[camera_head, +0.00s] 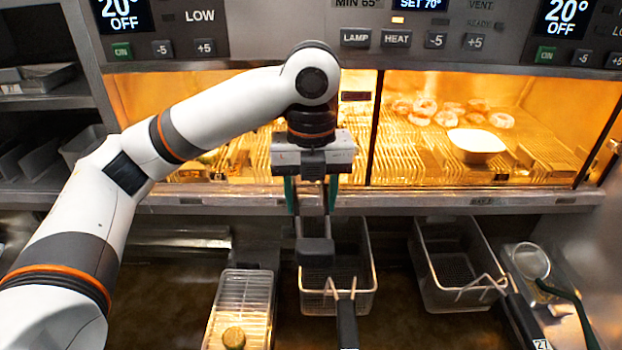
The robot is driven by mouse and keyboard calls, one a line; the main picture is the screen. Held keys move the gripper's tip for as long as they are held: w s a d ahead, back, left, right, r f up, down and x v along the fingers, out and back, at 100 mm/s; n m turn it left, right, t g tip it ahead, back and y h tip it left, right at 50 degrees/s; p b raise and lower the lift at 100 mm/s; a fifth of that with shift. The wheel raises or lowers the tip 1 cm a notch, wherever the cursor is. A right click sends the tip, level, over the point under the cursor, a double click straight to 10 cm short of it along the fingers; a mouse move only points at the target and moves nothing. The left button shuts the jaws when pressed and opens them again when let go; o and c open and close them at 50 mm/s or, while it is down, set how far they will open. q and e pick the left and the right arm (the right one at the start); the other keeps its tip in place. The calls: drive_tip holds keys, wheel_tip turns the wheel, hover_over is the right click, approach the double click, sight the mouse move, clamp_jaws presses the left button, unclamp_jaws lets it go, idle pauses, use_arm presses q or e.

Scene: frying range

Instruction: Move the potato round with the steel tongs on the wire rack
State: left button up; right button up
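The potato round (234,338) is a small brownish disc with a greenish rim. It lies at the near end of the wire rack (240,285) at the bottom, left of centre. My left gripper (313,205) points down at the centre, above the far part of a fryer basket, to the upper right of the rack. Green strips and narrow grey parts hang below its body, ending near a dark block (315,252). I cannot tell which of these are fingers and which might be the steel tongs. No tongs show clearly elsewhere. My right gripper is not in view.
A fryer basket (366,285) with a black handle stands right of the rack, another (430,265) farther right. A round strainer (531,262) lies at the right. Behind is a lit warming cabinet with a white tray (477,141) and several food pieces (447,118).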

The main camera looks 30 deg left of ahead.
use_arm(q)
drive_tip(key=s+d, duration=0.3)
drive_tip(key=s, duration=0.5)
drive_tip(key=shift+d+r, duration=0.25)
drive_tip(key=shift+d, duration=0.1)
